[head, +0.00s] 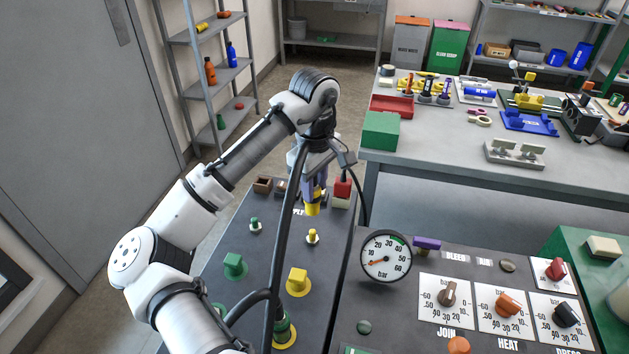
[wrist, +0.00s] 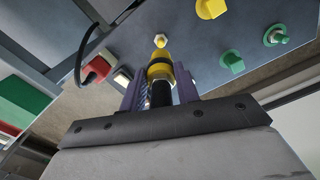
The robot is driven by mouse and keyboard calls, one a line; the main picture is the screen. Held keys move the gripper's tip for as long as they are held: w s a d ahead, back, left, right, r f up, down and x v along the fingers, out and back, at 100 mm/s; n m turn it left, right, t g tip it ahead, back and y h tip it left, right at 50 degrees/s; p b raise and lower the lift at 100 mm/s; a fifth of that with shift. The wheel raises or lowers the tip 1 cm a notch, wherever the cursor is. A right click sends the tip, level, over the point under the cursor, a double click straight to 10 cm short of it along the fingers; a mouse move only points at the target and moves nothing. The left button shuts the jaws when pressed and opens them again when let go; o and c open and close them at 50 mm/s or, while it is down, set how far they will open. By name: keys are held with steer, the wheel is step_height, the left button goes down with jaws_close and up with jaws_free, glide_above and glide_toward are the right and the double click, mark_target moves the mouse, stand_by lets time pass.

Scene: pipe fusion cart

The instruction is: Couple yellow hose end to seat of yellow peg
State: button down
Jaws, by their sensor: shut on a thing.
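My gripper (head: 314,190) has purple fingers and is shut on the yellow hose end (head: 312,208), which points downward. In the wrist view the fingers (wrist: 160,84) stand on both sides of the yellow hose end (wrist: 160,66), with its black hose running back between them. The yellow peg (head: 312,237) stands upright on the dark panel, just below the hose end in the head view. In the wrist view the yellow peg (wrist: 160,41) shows just beyond the hose end's front. The two look close but apart; the exact gap is hard to tell.
The dark panel (head: 260,300) also bears a green peg (head: 255,224), a green knob (head: 235,265) and a yellow knob (head: 298,281). A black hose (head: 285,215) passes in front, left of the peg. A gauge (head: 386,257) stands right.

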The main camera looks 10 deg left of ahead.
mark_target(315, 203)
steer(key=shift+f+b, duration=1.2)
steer(key=shift+f, duration=1.55)
steer(key=shift+p, duration=1.1)
steer(key=shift+f+b, duration=0.8)
steer(key=shift+f, duration=1.4)
steer(key=c, duration=0.9)
jaws_free()
steer(key=shift+c, duration=0.2)
step_height(315, 203, up, 14)
steer(key=shift+f, duration=0.1)
